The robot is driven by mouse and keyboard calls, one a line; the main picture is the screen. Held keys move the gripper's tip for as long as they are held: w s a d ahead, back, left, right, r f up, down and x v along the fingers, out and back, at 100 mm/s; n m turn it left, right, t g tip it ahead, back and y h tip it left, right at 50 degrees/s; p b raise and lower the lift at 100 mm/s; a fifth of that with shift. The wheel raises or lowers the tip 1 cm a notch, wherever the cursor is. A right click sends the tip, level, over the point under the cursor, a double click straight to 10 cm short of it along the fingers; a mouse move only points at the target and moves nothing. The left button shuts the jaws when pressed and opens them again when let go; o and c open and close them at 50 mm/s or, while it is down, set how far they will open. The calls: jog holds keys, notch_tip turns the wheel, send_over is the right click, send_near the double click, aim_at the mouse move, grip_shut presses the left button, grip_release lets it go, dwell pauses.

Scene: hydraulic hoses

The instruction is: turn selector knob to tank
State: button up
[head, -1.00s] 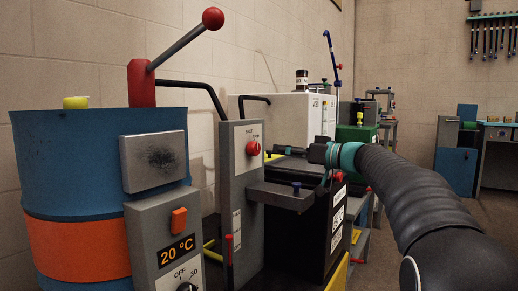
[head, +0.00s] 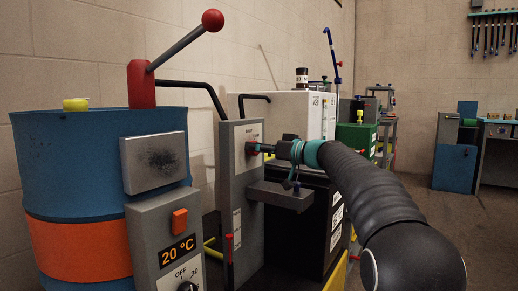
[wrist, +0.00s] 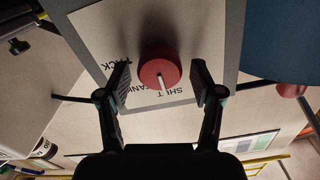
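The red selector knob (wrist: 158,74) sits on a pale label plate (wrist: 103,28) on a grey panel. A white pointer mark on it points down in the wrist view, towards upside-down lettering. My gripper (wrist: 160,90) is open, with one finger on each side of the knob and gaps visible between fingers and knob. In the head view my gripper (head: 262,148) is at the front of the grey panel post (head: 228,190) and largely hides the knob.
A grey shelf (head: 281,196) juts from the post just below my gripper. A blue drum (head: 70,160) with an orange band and a red-knobbed lever (head: 180,46) stands left. A white cabinet (head: 290,112) stands behind. Open floor (head: 425,215) lies to the right.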

jog(key=c, duration=0.9)
jog(key=shift+o, duration=0.2)
jog(key=shift+m, duration=0.4)
jog(key=shift+w+d+m, duration=0.1)
jog(key=shift+m, duration=4.4)
jog(key=shift+f, duration=0.1)
jog(key=o, duration=1.1)
jog(key=shift+o, duration=0.2)
jog(key=shift+d, duration=0.1)
